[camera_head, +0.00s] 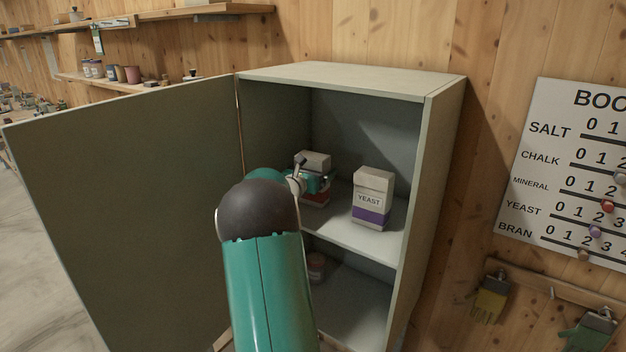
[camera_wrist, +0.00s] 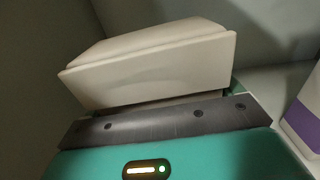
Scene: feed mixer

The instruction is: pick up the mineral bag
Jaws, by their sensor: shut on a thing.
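A pale bag with a folded top and a red band low down, likely the mineral bag (camera_head: 313,161), stands on the upper shelf of the open cabinet, left of the yeast bag. Its label is hidden behind my arm and gripper. My gripper (camera_head: 318,181) is shut on it. In the wrist view the bag's pale top (camera_wrist: 150,62) rises just beyond the dark edge of my gripper (camera_wrist: 165,120). I cannot tell whether the bag touches the shelf.
The yeast bag (camera_head: 372,199), with a purple band, stands close on the right. The cabinet's side wall (camera_head: 432,190) is farther right, and the open door (camera_head: 125,215) is on the left. A small container (camera_head: 317,267) sits on the lower shelf.

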